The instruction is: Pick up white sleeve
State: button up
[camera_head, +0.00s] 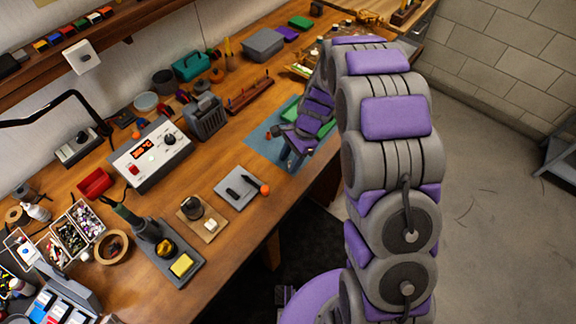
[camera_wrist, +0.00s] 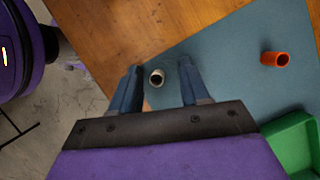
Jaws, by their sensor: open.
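The white sleeve (camera_wrist: 157,78) is a small hollow ring-like piece, pale with a dark hole, lying on the blue mat (camera_wrist: 225,75) near its edge in the wrist view. My gripper (camera_wrist: 162,80) is open, and in the wrist view the sleeve appears between its two blue-grey fingers, closer to the left one. No contact with either finger shows. In the head view my gripper (camera_head: 297,146) is over the mat at the front edge of the bench, and the sleeve is hidden there.
An orange sleeve (camera_wrist: 275,59) lies on the mat to the right. A green tray (camera_wrist: 295,143) stands at the lower right. The wooden bench edge is close by on the left.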

jog(key=shift+d, duration=0.5)
jog(key=shift+c, duration=1)
jog(key=shift+a, duration=0.35)
grip_shut()
jog(key=shift+d+r, duration=0.1)
jog(key=shift+d, duration=0.1)
